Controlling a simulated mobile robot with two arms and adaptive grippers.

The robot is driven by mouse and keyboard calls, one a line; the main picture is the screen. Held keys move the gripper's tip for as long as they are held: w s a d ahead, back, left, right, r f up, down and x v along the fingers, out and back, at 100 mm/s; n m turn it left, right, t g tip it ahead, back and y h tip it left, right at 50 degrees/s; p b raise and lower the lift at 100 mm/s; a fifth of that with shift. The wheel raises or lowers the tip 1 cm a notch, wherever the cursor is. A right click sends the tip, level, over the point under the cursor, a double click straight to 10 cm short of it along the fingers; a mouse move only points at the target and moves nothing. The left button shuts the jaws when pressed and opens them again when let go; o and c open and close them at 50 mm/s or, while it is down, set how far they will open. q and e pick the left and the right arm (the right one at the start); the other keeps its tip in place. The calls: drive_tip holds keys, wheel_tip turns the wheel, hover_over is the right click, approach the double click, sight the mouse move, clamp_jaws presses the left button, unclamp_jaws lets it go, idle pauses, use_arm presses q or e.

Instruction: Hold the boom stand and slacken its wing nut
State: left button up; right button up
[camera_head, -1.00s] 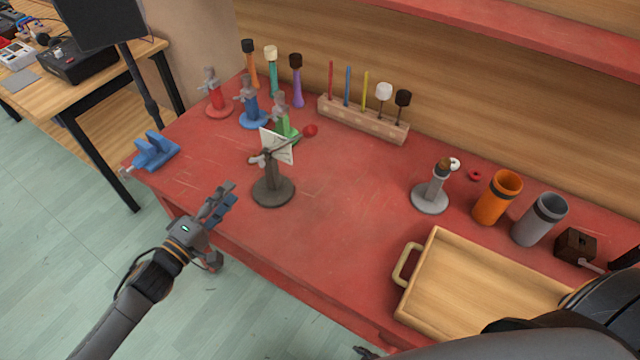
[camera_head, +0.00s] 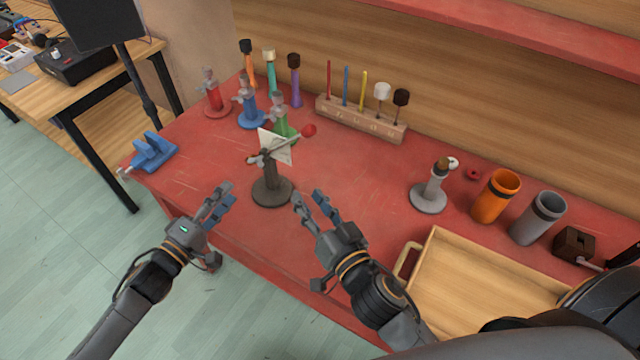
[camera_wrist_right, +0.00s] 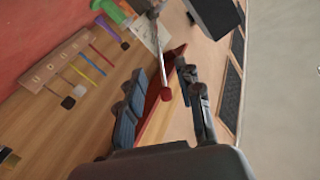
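The boom stand (camera_head: 272,189) is dark grey with a round base and stands upright on the red bench. Its thin boom slants up to the right, ending in a red ball (camera_head: 309,130); a pale card (camera_head: 275,147) is beside it. Small grey fittings sit at the stand's top; I cannot single out the wing nut. My left gripper (camera_head: 228,196) is open and empty, left of and nearer than the stand. My right gripper (camera_head: 310,200) is open, right of the base and apart from it. In the right wrist view, the red ball (camera_wrist_right: 166,95) appears between the fingers, beyond them.
Red, blue (camera_head: 250,117) and green stands are behind the boom stand, with a wooden rack (camera_head: 360,118) to their right. A blue clamp (camera_head: 154,152) is at the left edge. A grey stand (camera_head: 430,196), orange cup (camera_head: 496,198) and wooden tray (camera_head: 428,250) are right.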

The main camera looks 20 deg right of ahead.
sight(292, 140)
drive_tip(key=w+r, duration=0.1)
drive_tip(key=w, duration=0.4)
drive_tip(key=w+r+m, duration=0.1)
drive_tip(key=w, duration=0.3)
drive_tip(key=w+r+m+h, duration=0.1)
drive_tip(key=w, duration=0.4)
drive_tip(key=shift+w+d+r+t, duration=0.1)
drive_tip(key=shift+w+d+t, duration=0.1)
drive_tip(key=shift+w+t, duration=0.15)
clamp_jaws()
idle(0.7)
